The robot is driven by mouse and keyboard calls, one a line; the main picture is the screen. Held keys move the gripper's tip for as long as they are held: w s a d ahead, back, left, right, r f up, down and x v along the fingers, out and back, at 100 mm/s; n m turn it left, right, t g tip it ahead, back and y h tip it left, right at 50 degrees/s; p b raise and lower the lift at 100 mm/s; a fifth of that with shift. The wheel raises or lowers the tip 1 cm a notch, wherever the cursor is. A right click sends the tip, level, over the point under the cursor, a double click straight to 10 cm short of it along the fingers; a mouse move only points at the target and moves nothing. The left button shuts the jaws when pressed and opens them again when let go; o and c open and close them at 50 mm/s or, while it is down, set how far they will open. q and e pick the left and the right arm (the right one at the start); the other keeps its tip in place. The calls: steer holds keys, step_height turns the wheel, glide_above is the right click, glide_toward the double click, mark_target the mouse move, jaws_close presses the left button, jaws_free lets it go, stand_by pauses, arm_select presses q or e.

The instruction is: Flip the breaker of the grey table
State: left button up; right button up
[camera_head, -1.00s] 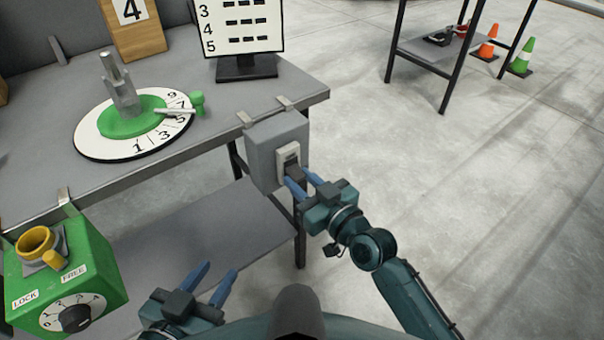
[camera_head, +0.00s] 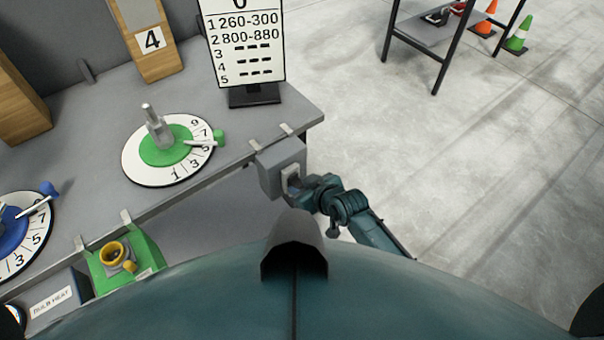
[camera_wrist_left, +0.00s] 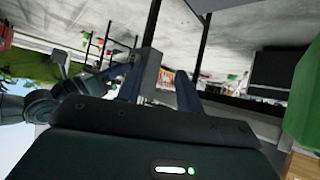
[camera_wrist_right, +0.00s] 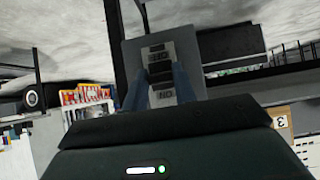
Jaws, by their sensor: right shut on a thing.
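The breaker is a grey box (camera_head: 281,165) clamped to the front right edge of the grey table (camera_head: 215,100), with a pale switch plate on its front. My right gripper (camera_head: 297,184) is at that plate, shut on the dark breaker lever. The right wrist view shows the lever (camera_wrist_right: 159,75) between the two blue fingers, with white labels above and below it on the breaker face. The lever is partly hidden in the head view. My left gripper (camera_wrist_left: 158,88) shows only in its wrist view, with its fingers apart and nothing clear between them.
On the table stand a green dial (camera_head: 166,150), a blue dial (camera_head: 20,232), a number display (camera_head: 243,45) and a wooden block (camera_head: 148,40). A green box (camera_head: 120,268) hangs at the front edge. A dark-framed rack (camera_head: 440,35) and cones stand behind open floor.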

steer(key=shift+o, duration=0.2)
steer(key=shift+w+a+r+g+h+p, duration=0.1)
steer(key=shift+w+r+g+h+p, duration=0.05)
steer(key=shift+r+g+h+p, duration=0.5)
steer(key=shift+w+g+h+p, duration=0.15)
steer(key=shift+g+h+p, duration=0.35)
steer(key=shift+g, duration=0.25)
steer(key=shift+a, duration=0.1)
steer(key=o, duration=1)
steer(key=shift+c, duration=0.2)
steer(key=shift+r, duration=0.1)
steer(key=v, duration=1.3)
